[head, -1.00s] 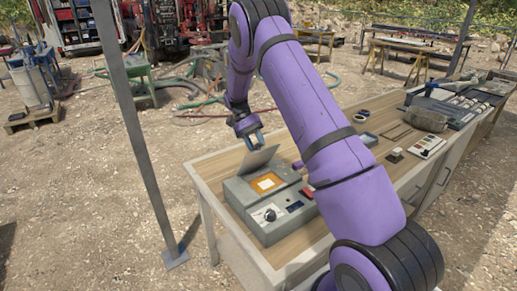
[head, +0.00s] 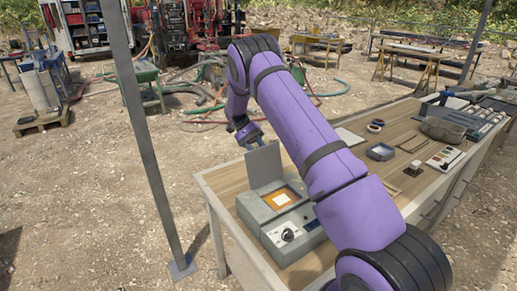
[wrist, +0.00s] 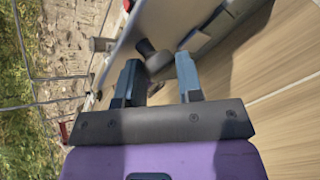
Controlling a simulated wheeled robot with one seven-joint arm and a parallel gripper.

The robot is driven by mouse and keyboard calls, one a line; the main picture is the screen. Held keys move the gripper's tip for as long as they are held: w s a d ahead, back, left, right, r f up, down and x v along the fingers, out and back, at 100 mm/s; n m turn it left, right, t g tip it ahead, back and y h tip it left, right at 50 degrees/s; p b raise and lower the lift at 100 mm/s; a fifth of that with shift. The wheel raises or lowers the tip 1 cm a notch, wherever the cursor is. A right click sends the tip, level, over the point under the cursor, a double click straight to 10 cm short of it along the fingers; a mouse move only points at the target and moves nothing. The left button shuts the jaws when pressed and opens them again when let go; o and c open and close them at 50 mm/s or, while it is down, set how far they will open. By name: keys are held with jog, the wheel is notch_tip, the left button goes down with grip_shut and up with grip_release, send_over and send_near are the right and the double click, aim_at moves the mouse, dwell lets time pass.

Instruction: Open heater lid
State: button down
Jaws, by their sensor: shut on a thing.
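The heater is a grey box (head: 270,226) near the left end of the wooden table. An orange-framed square plate (head: 281,199) shows on its top. Its grey lid (head: 264,166) stands raised at the back edge, close to upright. My gripper (head: 249,136) is at the lid's upper edge, on its far side. In the wrist view the lid (wrist: 175,22) fills the top middle, and the fingers of my gripper (wrist: 158,62) are shut on a dark knob (wrist: 154,57) on it. The head view hides the knob, and my arm covers part of the heater's right side.
The wooden table (head: 228,181) runs to the back right. A metal post (head: 150,150) stands left of the table.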

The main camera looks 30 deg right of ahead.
jog(key=shift+a+f+g, duration=0.3)
jog(key=shift+a+f, duration=0.15)
jog(key=shift+f, duration=0.3)
jog(key=c, duration=0.8)
grip_release()
jog(key=shift+w+d+r, duration=0.1)
jog(key=shift+d+r, duration=0.15)
jog(key=shift+r, duration=0.35)
jog(key=r, duration=0.1)
jog(key=s+r, duration=0.1)
jog(key=r, duration=0.1)
jog(key=shift+a, duration=0.15)
jog(key=s+a, duration=0.1)
jog(key=s, duration=0.4)
jog(key=s+a, duration=0.1)
jog(key=s, duration=0.3)
jog(key=s+a+r, duration=0.1)
jog(key=s, duration=0.4)
jog(key=shift+s+a+r, duration=0.1)
jog(key=shift+s+a, duration=0.15)
jog(key=shift+s, duration=0.05)
